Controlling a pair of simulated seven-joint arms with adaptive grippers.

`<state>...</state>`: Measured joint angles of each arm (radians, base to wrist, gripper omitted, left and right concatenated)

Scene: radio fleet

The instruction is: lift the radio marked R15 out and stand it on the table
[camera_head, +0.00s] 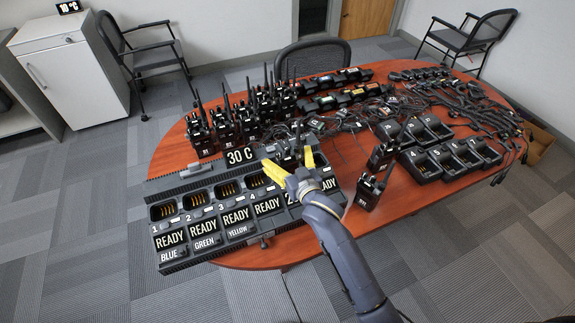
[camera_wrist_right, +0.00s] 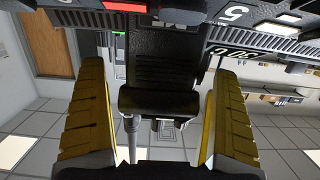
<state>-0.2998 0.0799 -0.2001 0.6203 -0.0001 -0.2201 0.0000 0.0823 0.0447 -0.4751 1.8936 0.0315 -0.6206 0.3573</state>
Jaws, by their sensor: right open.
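My right gripper (camera_head: 288,160) is open above the right part of the black multi-slot charger (camera_head: 178,186). Its yellow fingers stand apart on either side of a black radio, which shows in the right wrist view (camera_wrist_right: 160,72) between and just beyond the fingers (camera_wrist_right: 160,120). I see no contact with either finger. In the head view that radio is mostly hidden behind the gripper, and its marking cannot be read, so I cannot tell if it is R15. The slots numbered 1 to 4 look empty. My left gripper is out of view.
Several upright radios (camera_head: 224,124) crowd the table behind the charger. Another radio (camera_head: 370,190) stands right of my gripper, close to my arm. Smaller chargers (camera_head: 425,166) and tangled cables (camera_head: 460,100) cover the right side. A strip of bare table (camera_head: 400,200) lies at the front right.

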